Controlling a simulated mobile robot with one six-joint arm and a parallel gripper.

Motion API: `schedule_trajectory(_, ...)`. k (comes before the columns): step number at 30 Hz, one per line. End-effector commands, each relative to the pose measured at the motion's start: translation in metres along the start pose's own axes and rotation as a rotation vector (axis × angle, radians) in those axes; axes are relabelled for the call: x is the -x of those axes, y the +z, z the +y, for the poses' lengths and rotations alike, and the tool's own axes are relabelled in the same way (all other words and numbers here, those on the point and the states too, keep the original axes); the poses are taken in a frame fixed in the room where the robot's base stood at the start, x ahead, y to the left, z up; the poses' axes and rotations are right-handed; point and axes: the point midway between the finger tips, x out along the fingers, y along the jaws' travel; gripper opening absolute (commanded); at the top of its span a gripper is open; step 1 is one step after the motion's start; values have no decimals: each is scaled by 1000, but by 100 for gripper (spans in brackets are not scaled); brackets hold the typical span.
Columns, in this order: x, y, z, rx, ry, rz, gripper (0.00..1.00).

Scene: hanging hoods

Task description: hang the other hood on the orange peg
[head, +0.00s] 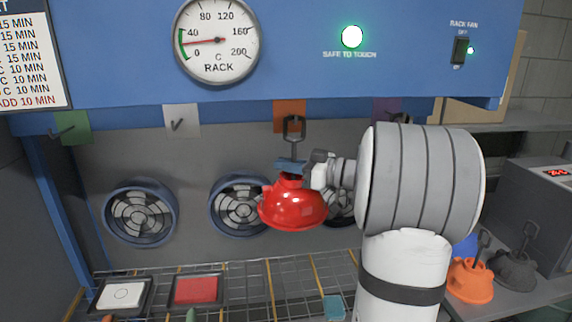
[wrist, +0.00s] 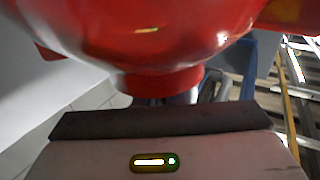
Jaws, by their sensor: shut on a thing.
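A glossy red hood (head: 292,208) hangs dome-down below my gripper (head: 300,168), which is shut on its neck. Its dark loop (head: 293,128) stands upright in front of the orange tag (head: 289,108). The orange peg itself is hidden behind the loop, and I cannot tell whether the loop is around it or only in front of it. In the wrist view the red hood (wrist: 150,45) fills the top, close above the dark finger pad (wrist: 160,121). An orange hood (head: 470,284) and a dark grey hood (head: 515,270) stand on the right-hand surface.
Green (head: 75,127) and white (head: 182,120) tags with bare pegs are to the left. A purple tag (head: 384,108) is partly behind my arm, with a dark piece beside it. Fans (head: 140,212) line the back panel. A wire rack (head: 250,285) lies below.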

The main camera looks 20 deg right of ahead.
Motion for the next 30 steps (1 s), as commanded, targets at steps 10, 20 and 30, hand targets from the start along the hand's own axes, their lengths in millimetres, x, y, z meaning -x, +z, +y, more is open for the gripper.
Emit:
schedule_trajectory(10,0,-1,0,1,0,0,28)
schedule_trajectory(20,2,1,0,0,0,-1,34)
schedule_trajectory(30,52,2,1,1,4,0,34)
